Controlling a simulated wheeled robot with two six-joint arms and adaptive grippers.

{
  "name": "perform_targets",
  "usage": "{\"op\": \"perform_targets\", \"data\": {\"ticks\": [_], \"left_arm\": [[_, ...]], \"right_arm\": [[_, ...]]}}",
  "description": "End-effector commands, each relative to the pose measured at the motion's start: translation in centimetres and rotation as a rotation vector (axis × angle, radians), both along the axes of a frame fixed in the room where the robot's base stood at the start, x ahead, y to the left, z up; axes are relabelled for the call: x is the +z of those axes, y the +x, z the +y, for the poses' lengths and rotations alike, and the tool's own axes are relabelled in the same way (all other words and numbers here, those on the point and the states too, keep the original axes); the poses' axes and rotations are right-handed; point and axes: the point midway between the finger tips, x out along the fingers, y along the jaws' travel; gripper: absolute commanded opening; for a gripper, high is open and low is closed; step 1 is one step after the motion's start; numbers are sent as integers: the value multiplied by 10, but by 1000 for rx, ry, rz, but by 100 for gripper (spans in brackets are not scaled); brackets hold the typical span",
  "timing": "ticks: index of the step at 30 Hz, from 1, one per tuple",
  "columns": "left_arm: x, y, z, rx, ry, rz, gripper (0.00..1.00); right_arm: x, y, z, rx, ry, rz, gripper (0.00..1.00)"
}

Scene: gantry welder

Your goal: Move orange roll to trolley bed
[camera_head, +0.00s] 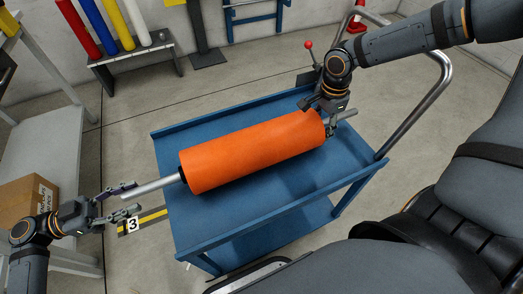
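The orange roll (252,151) is over the blue bed of the trolley (200,227), lying lengthwise along it and slightly tilted in the picture. I cannot tell for sure whether it touches the bed. A silver rod end (153,187) sticks out of its left end. My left gripper (130,199) is left of the trolley, its fingers spread apart beside the tip of the rod, not closed on it. My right gripper (338,119) is at the roll's right end, around the short rod stub there; its fingers are partly hidden, so its grip is unclear.
The trolley's curved silver handle (421,108) rises at the right. A cardboard box (28,205) sits on a grey table at the left. A rack with red, blue, yellow and white rolls (132,62) stands at the back left. A floor marker "3" (133,225) lies left of the trolley.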

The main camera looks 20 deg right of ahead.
Motion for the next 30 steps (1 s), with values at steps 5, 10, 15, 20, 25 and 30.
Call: {"op": "perform_targets", "data": {"ticks": [5, 10, 15, 20, 25, 30], "left_arm": [[6, 0, 0, -2, 1, -2, 46], [35, -1, 0, -4, 3, -5, 46], [86, 3, 0, -1, 0, -1, 46], [123, 6, 0, -1, -1, -2, 46], [163, 10, 0, -1, 0, -1, 46], [202, 14, 0, -1, 0, -1, 46]], "right_arm": [[0, -1, 1, 0, 1, 2, 45], [0, -1, 1, 0, 1, 3, 45], [35, -1, 0, 0, 1, 2, 45], [65, 0, 0, 0, 1, 2, 45], [96, 0, 0, 0, 0, 1, 45], [127, 0, 0, 0, 0, 1, 45]]}}
